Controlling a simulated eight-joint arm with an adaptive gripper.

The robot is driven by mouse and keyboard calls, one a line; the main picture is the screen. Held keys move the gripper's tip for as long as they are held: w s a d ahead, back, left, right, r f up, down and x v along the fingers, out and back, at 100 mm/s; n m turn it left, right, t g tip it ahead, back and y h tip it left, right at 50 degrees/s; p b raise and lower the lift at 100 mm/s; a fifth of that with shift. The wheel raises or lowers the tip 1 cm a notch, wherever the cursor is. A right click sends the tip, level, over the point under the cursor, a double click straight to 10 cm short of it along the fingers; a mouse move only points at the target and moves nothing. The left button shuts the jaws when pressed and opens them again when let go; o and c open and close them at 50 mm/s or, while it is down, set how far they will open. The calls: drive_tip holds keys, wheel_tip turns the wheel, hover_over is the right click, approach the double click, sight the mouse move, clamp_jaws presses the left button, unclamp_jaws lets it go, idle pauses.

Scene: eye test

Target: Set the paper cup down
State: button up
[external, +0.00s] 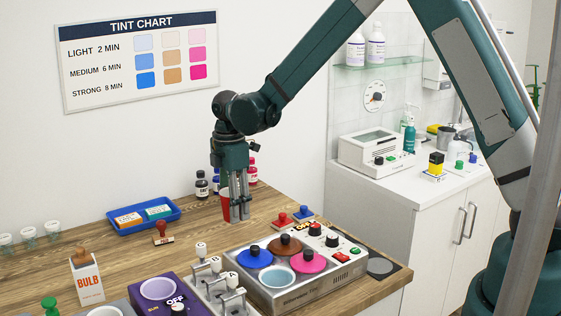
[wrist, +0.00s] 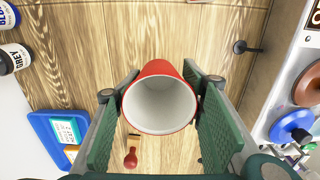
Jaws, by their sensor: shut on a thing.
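A red paper cup (external: 225,204) with a white inside is upright, or nearly so, toward the back of the wooden table (external: 200,246). My gripper (external: 240,214) points down at it and partly hides it in the external view. In the wrist view my gripper (wrist: 163,90) has one finger pad on each side of the cup (wrist: 160,105), shut on it. The cup's open mouth faces the camera and looks empty. Its base is hidden in the wrist view, and I cannot tell whether it touches the table.
A blue tray (external: 172,219) with small boxes and a red-handled stamp (external: 162,234) are left of the cup. Small bottles (external: 202,186) stand behind. A metal warmer (external: 331,276) with coloured lids is front right. Bare wood lies around the cup.

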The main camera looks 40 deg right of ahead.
drive_tip(key=shift+f, duration=0.2)
drive_tip(key=shift+f, duration=1.75)
drive_tip(key=shift+f, duration=0.25)
drive_tip(key=o, duration=0.7)
drive_tip(key=shift+r, duration=0.15)
wheel_tip(320, 180, up, 12)
drive_tip(key=shift+w+r, duration=0.1)
